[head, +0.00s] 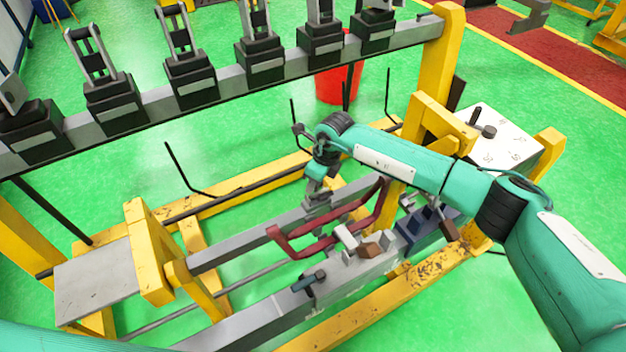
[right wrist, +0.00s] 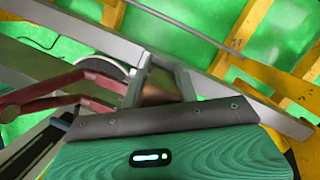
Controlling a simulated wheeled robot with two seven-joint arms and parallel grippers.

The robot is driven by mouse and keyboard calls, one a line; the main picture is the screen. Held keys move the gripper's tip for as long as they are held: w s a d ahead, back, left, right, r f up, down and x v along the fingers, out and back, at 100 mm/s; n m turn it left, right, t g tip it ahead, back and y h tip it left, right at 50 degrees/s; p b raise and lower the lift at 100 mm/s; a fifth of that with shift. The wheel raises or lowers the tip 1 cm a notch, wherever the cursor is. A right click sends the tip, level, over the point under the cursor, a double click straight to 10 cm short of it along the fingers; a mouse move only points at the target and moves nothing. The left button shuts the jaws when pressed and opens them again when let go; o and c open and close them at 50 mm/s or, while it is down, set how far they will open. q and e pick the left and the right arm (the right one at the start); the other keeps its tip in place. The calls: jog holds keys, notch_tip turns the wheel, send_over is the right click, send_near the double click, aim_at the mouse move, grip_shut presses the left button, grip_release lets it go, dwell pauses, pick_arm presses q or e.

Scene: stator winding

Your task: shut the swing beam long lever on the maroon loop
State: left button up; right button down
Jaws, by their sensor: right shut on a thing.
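The maroon loop (head: 300,247) lies across the grey beams in the middle of the frame in the head view. It also shows at the left of the right wrist view (right wrist: 60,92). My right gripper (head: 318,197) points down at the far side of the loop. In the right wrist view its fingers (right wrist: 160,88) are shut on a brownish piece, apparently the handle of the swing beam long lever (right wrist: 155,92). The lever's full length and its contact with the loop are hidden or too small to tell. My left gripper is out of view.
A pale clamp part with brown blocks (head: 370,248) and a small dark clamp (head: 310,283) sit on the near grey beam. Yellow frame posts (head: 150,255) stand around. A rail with black holders (head: 190,78) crosses behind. A red bin (head: 338,82) stands beyond.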

jog(key=t+b, duration=0.1)
jog(key=b, duration=0.1)
jog(key=s+t+y+b, duration=0.1)
jog(key=b, duration=0.1)
jog(key=shift+d+f, duration=0.25)
jog(key=shift+d, duration=0.15)
jog(key=shift+s+d+r+t+y+b, duration=0.2)
jog(key=shift+s+t+y+b, duration=0.25)
jog(key=shift+b, duration=0.7)
jog(key=shift+w, duration=0.1)
